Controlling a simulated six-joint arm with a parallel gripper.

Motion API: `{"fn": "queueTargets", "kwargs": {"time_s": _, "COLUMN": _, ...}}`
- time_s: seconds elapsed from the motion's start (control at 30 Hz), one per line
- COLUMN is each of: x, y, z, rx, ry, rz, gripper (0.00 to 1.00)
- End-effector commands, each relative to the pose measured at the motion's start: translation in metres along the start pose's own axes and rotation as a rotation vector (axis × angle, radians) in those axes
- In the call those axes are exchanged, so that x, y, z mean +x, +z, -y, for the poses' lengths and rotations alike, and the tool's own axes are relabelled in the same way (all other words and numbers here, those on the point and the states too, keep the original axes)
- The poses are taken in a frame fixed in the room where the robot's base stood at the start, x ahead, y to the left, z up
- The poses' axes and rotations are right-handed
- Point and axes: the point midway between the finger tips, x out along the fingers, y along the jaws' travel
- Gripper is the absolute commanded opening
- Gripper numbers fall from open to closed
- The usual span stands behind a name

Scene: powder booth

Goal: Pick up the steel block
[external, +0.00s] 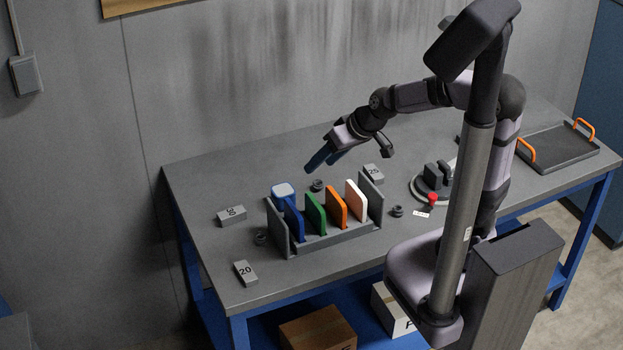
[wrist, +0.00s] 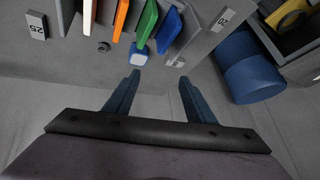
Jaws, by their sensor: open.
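Three grey steel blocks with printed numbers lie on the grey table. The one marked 30 (external: 231,216) is left of the rack, the one marked 20 (external: 245,273) is at the front left, and the one marked 25 (external: 373,173) is behind the rack. In the wrist view the 25 block (wrist: 37,26) is at the upper left and the 20 marking (wrist: 221,20) at the upper right. My gripper (external: 322,160) is open and empty, above the table behind the rack. Its two blue fingers (wrist: 160,77) are apart with nothing between them.
A grey rack (external: 279,232) holds blue, green (external: 316,213), orange (external: 337,207) and white panels. A blue item with a pale top (external: 284,190) is at its left end. Dark rings lie around it. A tray with orange handles (external: 558,153) is at the right.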

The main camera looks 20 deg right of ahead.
Motion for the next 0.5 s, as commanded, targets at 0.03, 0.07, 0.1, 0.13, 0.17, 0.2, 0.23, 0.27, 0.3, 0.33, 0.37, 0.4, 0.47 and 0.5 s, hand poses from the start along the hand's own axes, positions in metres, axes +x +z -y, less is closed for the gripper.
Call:
{"fn": "queueTargets", "kwargs": {"time_s": 0.03, "x": 0.019, "y": -0.015, "z": 0.026, "rx": -0.036, "ry": -0.042, "rz": -0.08, "gripper": 0.5}}
{"fn": "queueTargets", "kwargs": {"time_s": 0.07, "x": 0.024, "y": -0.029, "z": 0.041, "rx": -0.053, "ry": -0.063, "rz": -0.137, "gripper": 0.5}}
{"fn": "queueTargets", "kwargs": {"time_s": 0.1, "x": 0.03, "y": -0.046, "z": 0.063, "rx": -0.072, "ry": -0.089, "rz": -0.213, "gripper": 0.5}}
{"fn": "queueTargets", "kwargs": {"time_s": 0.13, "x": 0.033, "y": -0.059, "z": 0.079, "rx": -0.081, "ry": -0.107, "rz": -0.271, "gripper": 0.5}}
{"fn": "queueTargets", "kwargs": {"time_s": 0.17, "x": 0.035, "y": -0.069, "z": 0.095, "rx": -0.089, "ry": -0.121, "rz": -0.325, "gripper": 0.5}}
{"fn": "queueTargets", "kwargs": {"time_s": 0.2, "x": 0.036, "y": -0.083, "z": 0.114, "rx": -0.092, "ry": -0.134, "rz": -0.395, "gripper": 0.5}}
{"fn": "queueTargets", "kwargs": {"time_s": 0.23, "x": 0.037, "y": -0.091, "z": 0.128, "rx": -0.094, "ry": -0.142, "rz": -0.445, "gripper": 0.5}}
{"fn": "queueTargets", "kwargs": {"time_s": 0.27, "x": 0.037, "y": -0.098, "z": 0.141, "rx": -0.091, "ry": -0.146, "rz": -0.491, "gripper": 0.5}}
{"fn": "queueTargets", "kwargs": {"time_s": 0.3, "x": 0.037, "y": -0.105, "z": 0.157, "rx": -0.086, "ry": -0.148, "rz": -0.549, "gripper": 0.5}}
{"fn": "queueTargets", "kwargs": {"time_s": 0.33, "x": 0.036, "y": -0.108, "z": 0.169, "rx": -0.079, "ry": -0.145, "rz": -0.588, "gripper": 0.5}}
{"fn": "queueTargets", "kwargs": {"time_s": 0.37, "x": 0.035, "y": -0.111, "z": 0.179, "rx": -0.07, "ry": -0.14, "rz": -0.625, "gripper": 0.5}}
{"fn": "queueTargets", "kwargs": {"time_s": 0.4, "x": 0.035, "y": -0.112, "z": 0.192, "rx": -0.057, "ry": -0.128, "rz": -0.667, "gripper": 0.5}}
{"fn": "queueTargets", "kwargs": {"time_s": 0.47, "x": 0.035, "y": -0.109, "z": 0.209, "rx": -0.032, "ry": -0.102, "rz": -0.718, "gripper": 0.5}}
{"fn": "queueTargets", "kwargs": {"time_s": 0.5, "x": 0.035, "y": -0.103, "z": 0.218, "rx": -0.015, "ry": -0.078, "rz": -0.744, "gripper": 0.5}}
